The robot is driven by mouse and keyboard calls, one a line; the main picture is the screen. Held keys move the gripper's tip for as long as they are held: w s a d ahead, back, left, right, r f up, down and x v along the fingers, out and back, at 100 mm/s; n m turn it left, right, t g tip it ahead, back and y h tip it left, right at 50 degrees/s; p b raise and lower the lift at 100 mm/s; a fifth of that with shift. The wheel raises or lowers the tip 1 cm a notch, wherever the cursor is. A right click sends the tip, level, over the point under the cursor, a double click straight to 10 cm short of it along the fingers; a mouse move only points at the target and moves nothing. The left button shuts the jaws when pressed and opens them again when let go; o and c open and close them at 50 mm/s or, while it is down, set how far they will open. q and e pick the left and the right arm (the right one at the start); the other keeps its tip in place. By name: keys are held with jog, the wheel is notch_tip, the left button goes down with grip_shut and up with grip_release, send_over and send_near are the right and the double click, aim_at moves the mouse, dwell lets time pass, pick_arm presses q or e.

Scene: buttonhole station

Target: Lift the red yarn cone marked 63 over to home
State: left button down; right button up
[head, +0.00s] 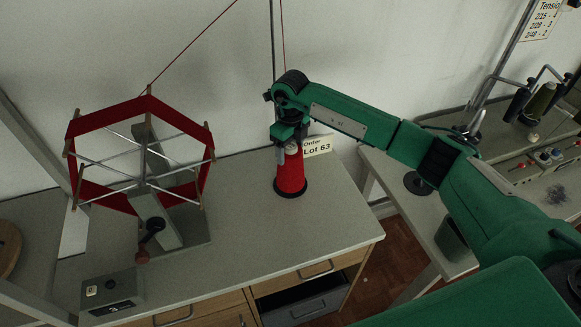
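The red yarn cone (290,178) stands upright on a dark round base on the grey worktop, right of the red winder. A card (318,146) reading "Order Lot 63" stands just behind it; no number is readable on the cone itself. My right gripper (289,151) points down at the cone's top, with its fingers beside the pale tip. I cannot tell whether the fingers are closed on the tip. My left gripper is not in view. I cannot make out a place marked home.
A red hexagonal yarn winder (141,107) stands on the left of the worktop (245,220). A grey box (113,291) sits at the front left. The worktop's front middle is clear.

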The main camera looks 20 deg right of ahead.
jog(key=c, duration=1.1)
jog(key=shift+o, duration=0.2)
jog(key=shift+r, duration=0.1)
